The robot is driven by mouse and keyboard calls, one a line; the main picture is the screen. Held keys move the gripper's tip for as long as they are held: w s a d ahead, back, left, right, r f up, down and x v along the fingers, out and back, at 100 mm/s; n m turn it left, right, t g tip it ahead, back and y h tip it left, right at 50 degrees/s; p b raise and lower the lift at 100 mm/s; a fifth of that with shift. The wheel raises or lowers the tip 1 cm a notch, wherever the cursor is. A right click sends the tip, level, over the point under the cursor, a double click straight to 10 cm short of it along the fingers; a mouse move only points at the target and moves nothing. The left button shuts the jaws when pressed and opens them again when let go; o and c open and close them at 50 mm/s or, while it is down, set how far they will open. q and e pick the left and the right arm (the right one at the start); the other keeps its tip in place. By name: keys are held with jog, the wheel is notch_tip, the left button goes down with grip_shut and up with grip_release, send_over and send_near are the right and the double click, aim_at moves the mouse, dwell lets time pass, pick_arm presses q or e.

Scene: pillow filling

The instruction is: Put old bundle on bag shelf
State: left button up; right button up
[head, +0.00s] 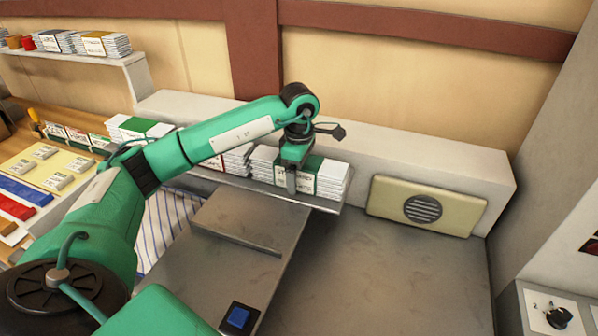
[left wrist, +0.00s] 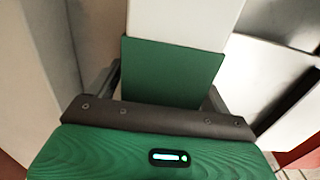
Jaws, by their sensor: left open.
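A stack of white bags with a green band (head: 332,182) lies at the right end of a narrow metal shelf (head: 328,204) along the back wall. In the left wrist view the white, green-banded bundle (left wrist: 174,72) lies between the two spread fingers of my left gripper (left wrist: 162,92). The fingers are open, and I cannot tell whether they touch it. The arm hides part of the stack. I cannot tell which bundle is the old one. My right gripper is out of view.
A red-banded stack (head: 238,160) is left of the green-banded one. A green-topped stack (head: 140,128) is further left. A high wall shelf (head: 75,72) holds more bundles. A blue button (head: 239,317) sits at the front. The grey worktop (head: 400,280) is clear on the right.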

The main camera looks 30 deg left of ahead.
pick_arm(q)
jog(key=shift+r, duration=0.3)
notch_tip(320, 180, up, 4)
jog(key=shift+r+b, duration=0.15)
jog(key=shift+b, duration=0.25)
notch_tip(320, 180, up, 6)
jog(key=shift+r, duration=0.75)
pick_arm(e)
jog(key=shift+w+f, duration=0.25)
